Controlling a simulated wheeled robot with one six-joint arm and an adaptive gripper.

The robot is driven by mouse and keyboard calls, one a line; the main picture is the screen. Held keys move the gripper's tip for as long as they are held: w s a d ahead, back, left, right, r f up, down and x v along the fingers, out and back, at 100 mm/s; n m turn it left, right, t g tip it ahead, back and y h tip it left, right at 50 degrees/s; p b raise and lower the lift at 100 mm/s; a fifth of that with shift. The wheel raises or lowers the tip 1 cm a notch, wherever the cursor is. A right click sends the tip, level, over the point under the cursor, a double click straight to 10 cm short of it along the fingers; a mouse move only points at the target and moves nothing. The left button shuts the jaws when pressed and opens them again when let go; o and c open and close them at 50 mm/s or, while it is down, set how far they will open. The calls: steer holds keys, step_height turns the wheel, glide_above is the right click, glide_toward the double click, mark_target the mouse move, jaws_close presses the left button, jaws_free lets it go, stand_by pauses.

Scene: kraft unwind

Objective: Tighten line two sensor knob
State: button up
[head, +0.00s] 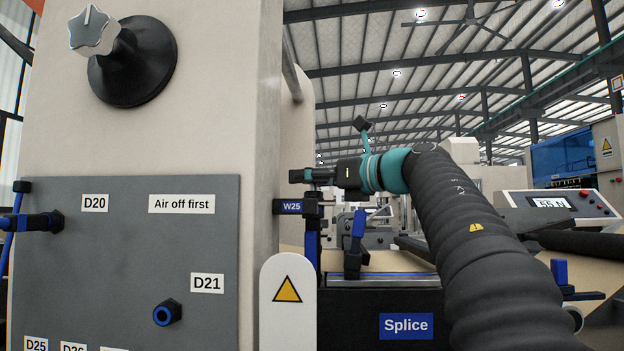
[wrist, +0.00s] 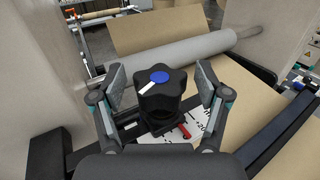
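A black lobed knob (wrist: 163,95) with a blue cap and a white pointer mark stands in the middle of the wrist view. It sits over a white scale plate (wrist: 190,128) with a red pointer. My gripper (wrist: 163,82) is open, with one finger pad on each side of the knob. A gap shows on the right; on the left the pad looks very near, and I cannot tell if it touches. In the head view my gripper (head: 312,175) reaches left, seen edge-on, above a black bracket labelled W25 (head: 291,207). The knob cannot be made out there.
A grey roller (wrist: 180,58) and brown kraft web (wrist: 245,95) lie behind the knob. In the head view a beige machine column (head: 215,130) stands close left of my gripper, with a silver star knob (head: 93,31). A Splice table (head: 350,320) lies below.

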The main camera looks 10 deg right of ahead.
steer(key=c, duration=1)
steer(key=shift+r+m+t+h, duration=0.1)
steer(key=shift+m+t+h, duration=0.95)
steer(key=shift+h, duration=0.35)
steer(key=shift+m+t+h+p, duration=0.55)
steer(key=shift+m+t+h, duration=0.2)
steer(key=shift+m+h, duration=0.75)
steer(key=shift+d+h, duration=0.1)
steer(key=shift+h, duration=0.2)
steer(key=o, duration=1.2)
steer(key=shift+n, duration=0.25)
steer(key=v, duration=1.2)
